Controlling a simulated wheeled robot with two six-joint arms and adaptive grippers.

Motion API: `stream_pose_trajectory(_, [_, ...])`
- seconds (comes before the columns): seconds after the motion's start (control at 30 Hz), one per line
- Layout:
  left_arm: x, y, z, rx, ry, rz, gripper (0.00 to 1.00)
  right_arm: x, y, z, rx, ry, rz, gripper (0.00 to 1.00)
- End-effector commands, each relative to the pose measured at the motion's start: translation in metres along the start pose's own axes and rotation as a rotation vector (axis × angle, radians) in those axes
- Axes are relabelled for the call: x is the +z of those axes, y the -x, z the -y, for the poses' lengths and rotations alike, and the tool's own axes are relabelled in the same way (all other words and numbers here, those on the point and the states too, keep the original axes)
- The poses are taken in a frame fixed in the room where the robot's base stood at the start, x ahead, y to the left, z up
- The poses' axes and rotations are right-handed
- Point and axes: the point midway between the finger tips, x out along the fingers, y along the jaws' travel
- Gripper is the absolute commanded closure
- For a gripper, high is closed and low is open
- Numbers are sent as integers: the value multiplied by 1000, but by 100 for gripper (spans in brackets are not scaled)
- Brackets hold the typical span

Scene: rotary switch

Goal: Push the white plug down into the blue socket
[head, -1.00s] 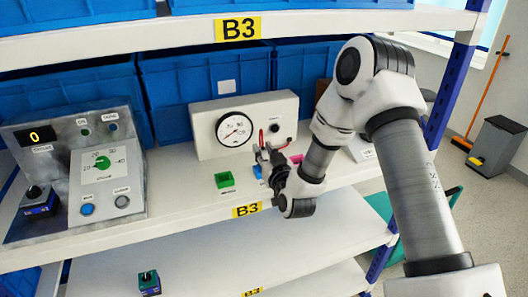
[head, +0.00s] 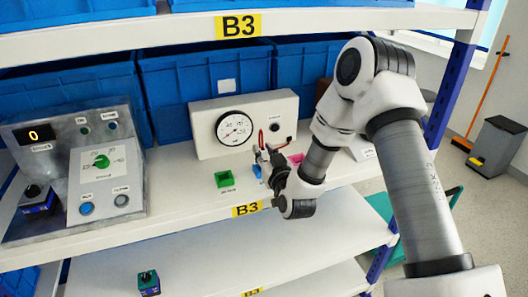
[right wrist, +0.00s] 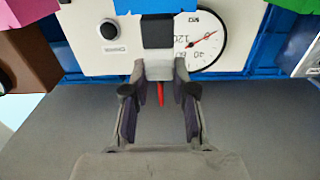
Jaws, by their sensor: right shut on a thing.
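The blue socket (head: 257,171) sits on the white shelf, between the green socket and the pink socket. It also shows at the top edge of the right wrist view (right wrist: 155,6). My right gripper (head: 264,158) is over the shelf beside the blue socket, shut on the white plug. In the right wrist view the light plug body (right wrist: 160,69) is between the fingertips, with a dark block (right wrist: 158,33) between it and the blue socket. I cannot tell whether the plug touches the socket. The fingers partly hide the plug in the head view. My left gripper is not in view.
A green socket (head: 224,179) is to the left and a pink socket (head: 296,158) to the right. A white gauge box (head: 205,130) with a red cable (head: 262,138) stands behind. A metal control panel (head: 130,160) stands at left. The shelf's front middle is clear.

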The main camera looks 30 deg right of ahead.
Motion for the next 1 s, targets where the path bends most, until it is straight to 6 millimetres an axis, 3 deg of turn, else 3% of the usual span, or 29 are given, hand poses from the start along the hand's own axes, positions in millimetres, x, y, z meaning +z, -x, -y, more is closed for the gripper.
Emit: stream_pose_trajectory(1.0, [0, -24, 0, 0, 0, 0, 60, 27, 0, 0, 0, 0, -1, 100])
